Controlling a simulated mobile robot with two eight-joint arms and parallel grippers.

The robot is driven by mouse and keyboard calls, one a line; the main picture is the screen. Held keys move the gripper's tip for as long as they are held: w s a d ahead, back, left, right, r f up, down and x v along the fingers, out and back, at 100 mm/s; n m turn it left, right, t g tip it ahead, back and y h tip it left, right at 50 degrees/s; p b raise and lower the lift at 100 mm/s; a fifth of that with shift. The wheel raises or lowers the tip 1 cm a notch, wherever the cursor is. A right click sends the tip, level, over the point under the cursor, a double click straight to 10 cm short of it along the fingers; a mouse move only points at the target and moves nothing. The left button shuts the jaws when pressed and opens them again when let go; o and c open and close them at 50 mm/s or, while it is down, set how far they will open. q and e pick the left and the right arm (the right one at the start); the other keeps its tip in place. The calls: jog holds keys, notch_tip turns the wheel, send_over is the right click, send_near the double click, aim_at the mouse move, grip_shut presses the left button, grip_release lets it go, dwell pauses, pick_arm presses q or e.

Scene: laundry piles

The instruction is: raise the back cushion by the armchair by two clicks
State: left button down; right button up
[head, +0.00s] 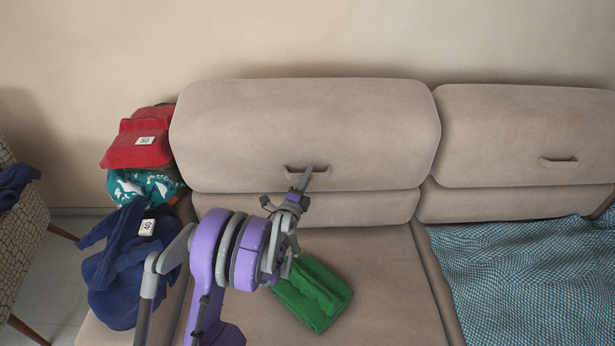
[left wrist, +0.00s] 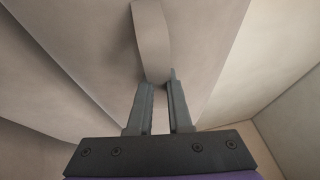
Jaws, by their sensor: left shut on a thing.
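The back cushion (head: 300,125) by the armchair is the left of two beige sofa back cushions. It sits above a lower backrest section and has a pull strap (head: 297,168) low on its front. My left gripper (head: 304,180) is at this strap, in front of the cushion. In the left wrist view, the gripper's fingers (left wrist: 160,88) are closed around the lower end of the strap (left wrist: 152,35). The fingers and wrist hide part of the strap in the head view. My right gripper is not in view.
The patterned armchair (head: 28,235) stands at the left edge. Red, teal and navy laundry (head: 125,260) is piled on the sofa's left arm. A folded green cloth (head: 315,295) lies on the seat below my arm. A blue checked blanket (head: 520,265) covers the right seat.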

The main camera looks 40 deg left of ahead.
pick_arm(q)
jog(key=shift+s+d+f+b, duration=0.3)
jog(key=shift+s+d+b, duration=0.1)
jog(key=shift+s, duration=0.1)
jog(key=c, duration=1.1)
grip_release()
jog(key=v, duration=1)
jog(key=shift+s+d, duration=0.15)
jog(key=shift+s, duration=0.2)
